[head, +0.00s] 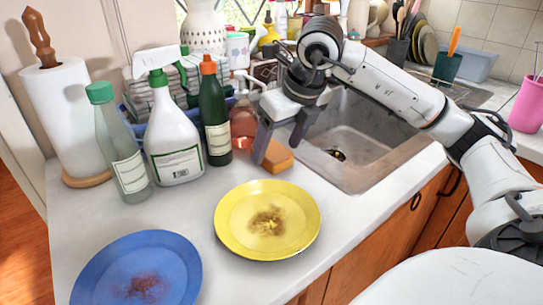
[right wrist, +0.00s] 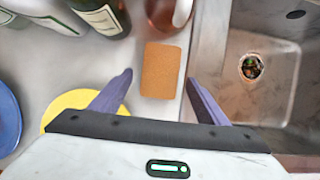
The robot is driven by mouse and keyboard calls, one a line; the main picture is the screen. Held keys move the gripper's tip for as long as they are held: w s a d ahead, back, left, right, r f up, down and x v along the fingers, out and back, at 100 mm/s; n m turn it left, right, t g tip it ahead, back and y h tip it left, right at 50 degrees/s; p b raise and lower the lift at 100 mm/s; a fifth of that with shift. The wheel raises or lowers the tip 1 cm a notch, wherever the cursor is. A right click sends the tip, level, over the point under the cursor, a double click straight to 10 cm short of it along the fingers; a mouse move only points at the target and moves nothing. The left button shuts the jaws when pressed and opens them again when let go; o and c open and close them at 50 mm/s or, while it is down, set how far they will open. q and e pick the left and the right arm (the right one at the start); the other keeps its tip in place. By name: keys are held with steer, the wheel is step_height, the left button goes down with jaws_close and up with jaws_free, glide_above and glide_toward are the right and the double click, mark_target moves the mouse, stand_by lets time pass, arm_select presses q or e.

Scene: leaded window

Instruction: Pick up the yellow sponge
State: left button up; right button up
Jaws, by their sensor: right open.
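The yellow-orange sponge (head: 279,160) lies on the white counter beside the left edge of the sink, behind the yellow plate. It also shows in the right wrist view (right wrist: 161,70), lying lengthwise ahead of the fingers. My right gripper (head: 276,151) is open and points down at the sponge; in the right wrist view its two fingertips (right wrist: 159,77) stand apart, one on each side of the sponge's line, with clear gaps. Nothing is held. In the head view a finger hides part of the sponge. My left gripper is not in view.
A dark green bottle (head: 214,115), a white spray bottle (head: 172,140) and a reddish soap bottle (head: 243,121) stand left of the sponge. A dirty yellow plate (head: 231,222) and blue plate (head: 100,268) lie in front. The sink (head: 365,150) opens to the right.

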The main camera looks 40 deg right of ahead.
mark_target(276, 153)
steer(key=shift+w+f, duration=0.2)
steer(key=shift+f, duration=0.3)
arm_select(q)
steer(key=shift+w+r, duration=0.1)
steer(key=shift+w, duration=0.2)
arm_select(e)
steer(key=c, duration=1.2)
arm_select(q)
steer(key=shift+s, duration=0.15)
